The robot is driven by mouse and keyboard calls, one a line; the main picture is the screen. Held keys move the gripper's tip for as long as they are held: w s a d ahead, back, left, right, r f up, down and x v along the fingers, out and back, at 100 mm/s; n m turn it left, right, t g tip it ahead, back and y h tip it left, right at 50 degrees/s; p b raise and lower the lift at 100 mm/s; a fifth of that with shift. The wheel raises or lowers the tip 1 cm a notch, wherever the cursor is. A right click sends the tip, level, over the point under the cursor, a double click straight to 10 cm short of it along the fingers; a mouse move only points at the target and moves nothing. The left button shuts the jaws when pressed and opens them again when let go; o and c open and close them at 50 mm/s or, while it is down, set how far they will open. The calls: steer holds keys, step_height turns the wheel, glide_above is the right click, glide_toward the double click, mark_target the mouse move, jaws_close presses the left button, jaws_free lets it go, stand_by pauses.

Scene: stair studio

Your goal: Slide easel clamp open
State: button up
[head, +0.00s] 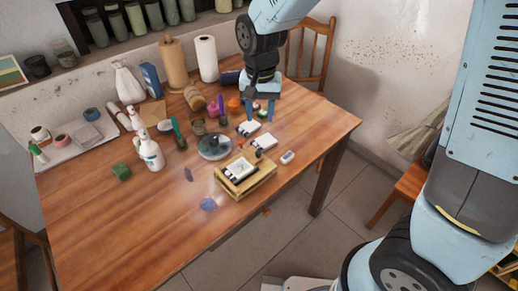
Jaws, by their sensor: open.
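A round glass-like dish (215,147) is left of the stand. Paper rolls (207,58) stand behind. The table's front left is clear.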

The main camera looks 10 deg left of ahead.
mark_target(258, 152)
steer(key=f, duration=1.4)
steer(key=shift+s+a+f, duration=0.1)
steer(key=shift+a+f, duration=0.05)
steer(key=shift+a, duration=0.1)
steer(key=shift+c, duration=0.2)
jaws_close()
